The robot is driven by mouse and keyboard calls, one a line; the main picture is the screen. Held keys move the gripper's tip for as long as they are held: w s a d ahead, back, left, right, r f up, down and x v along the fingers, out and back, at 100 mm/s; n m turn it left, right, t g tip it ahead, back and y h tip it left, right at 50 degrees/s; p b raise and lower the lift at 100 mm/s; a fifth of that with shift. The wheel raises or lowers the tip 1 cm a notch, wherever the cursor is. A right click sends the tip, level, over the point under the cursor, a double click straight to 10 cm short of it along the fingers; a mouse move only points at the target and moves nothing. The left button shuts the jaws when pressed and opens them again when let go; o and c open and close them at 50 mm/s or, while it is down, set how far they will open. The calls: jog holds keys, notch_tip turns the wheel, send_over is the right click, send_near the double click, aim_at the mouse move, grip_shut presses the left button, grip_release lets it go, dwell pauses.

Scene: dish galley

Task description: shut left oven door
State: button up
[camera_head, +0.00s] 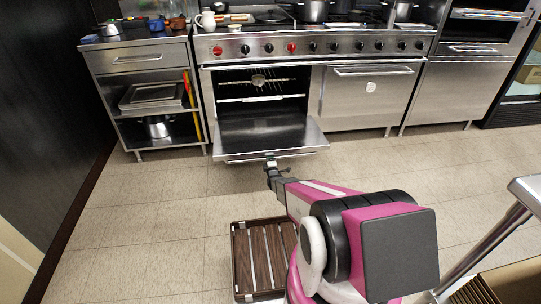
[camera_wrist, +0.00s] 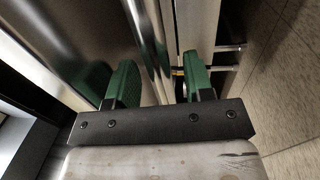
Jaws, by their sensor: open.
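The left oven door (camera_head: 262,133) is folded down and lies open, about level, in front of the lit oven cavity (camera_head: 258,84). Its bar handle (camera_head: 300,156) runs along the front edge. My gripper (camera_head: 271,160) is at the middle of that edge, reaching in from the front. In the wrist view the green fingers of my gripper (camera_wrist: 160,80) are spread apart. Shiny metal edges of the door (camera_wrist: 148,35) run between and past the fingers. I cannot tell whether either finger touches the handle.
The right oven door (camera_head: 365,95) is shut. A steel shelf unit (camera_head: 137,59) stands left of the range. A brown slatted crate (camera_head: 238,262) is on the floor beside my arm. A metal rail (camera_head: 490,240) is at the right. Tiled floor (camera_head: 160,205) is clear at left.

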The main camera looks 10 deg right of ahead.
aim_at(269, 146)
jog(key=shift+w, duration=0.45)
grip_shut()
jog(key=r+g, duration=0.1)
jog(key=r, duration=0.2)
jog(key=r+g, duration=0.1)
jog(key=r, duration=0.3)
jog(key=w+r, duration=0.1)
jog(key=r, duration=0.3)
jog(key=shift+w+g, duration=0.1)
jog(key=shift+g, duration=0.3)
jog(key=w+r+g, duration=0.6)
jog(key=w+r, duration=1.3)
jog(key=r, duration=0.3)
jog(key=w+r, duration=0.3)
jog(key=w, duration=0.8)
jog(key=shift+w+r, duration=0.15)
jog(key=shift+r, duration=0.25)
